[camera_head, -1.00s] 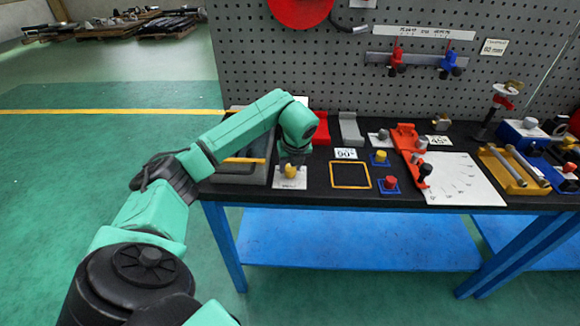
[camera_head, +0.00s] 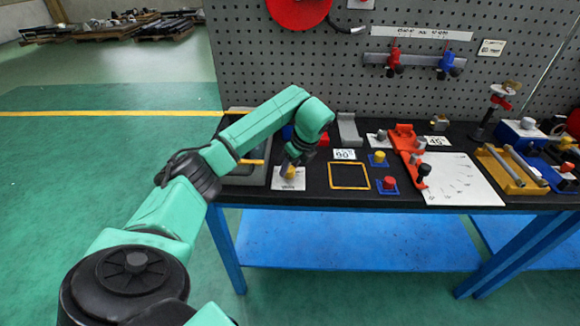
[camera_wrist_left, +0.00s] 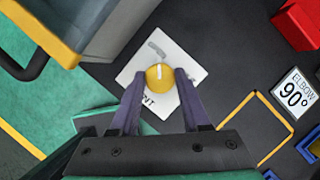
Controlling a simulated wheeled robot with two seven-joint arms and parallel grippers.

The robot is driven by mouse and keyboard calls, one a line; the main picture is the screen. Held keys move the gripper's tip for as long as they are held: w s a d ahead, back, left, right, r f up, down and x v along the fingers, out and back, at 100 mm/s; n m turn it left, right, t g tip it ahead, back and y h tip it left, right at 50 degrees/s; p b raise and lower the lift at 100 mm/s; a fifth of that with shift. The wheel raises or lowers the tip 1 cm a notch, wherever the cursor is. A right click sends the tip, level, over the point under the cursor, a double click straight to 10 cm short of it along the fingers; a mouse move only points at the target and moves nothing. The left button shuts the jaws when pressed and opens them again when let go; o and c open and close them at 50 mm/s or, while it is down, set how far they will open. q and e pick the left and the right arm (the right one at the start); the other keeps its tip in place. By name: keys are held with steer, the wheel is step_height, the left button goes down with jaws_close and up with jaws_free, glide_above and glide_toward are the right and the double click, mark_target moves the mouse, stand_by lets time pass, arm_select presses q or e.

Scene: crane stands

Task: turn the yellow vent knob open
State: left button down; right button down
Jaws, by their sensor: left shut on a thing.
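The yellow vent knob (camera_wrist_left: 159,77) is a round knob with a white line on top, on a white plate (camera_wrist_left: 190,68) with printed letters. In the head view the knob (camera_head: 290,172) shows small at the front left of the bench, on its white plate (camera_head: 288,185). My left gripper (camera_wrist_left: 159,80) has a finger on each side of the knob and is shut on it. In the head view the left gripper (camera_head: 291,165) comes down over the knob and partly hides it. My right gripper is not in view.
A grey and yellow box (camera_wrist_left: 90,25) stands close to the left of the plate. A yellow square outline (camera_head: 349,175), an "ELBOW 90°" card (camera_wrist_left: 293,92) and a red block (camera_wrist_left: 298,25) lie to the right. The black bench top between them is clear.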

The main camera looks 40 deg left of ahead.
arm_select(q)
steer(key=shift+c, duration=1.9)
jaws_free()
steer(key=p+v, duration=0.3)
steer(key=v, duration=1.1)
steer(key=shift+d+r, duration=0.2)
steer(key=shift+r, duration=0.05)
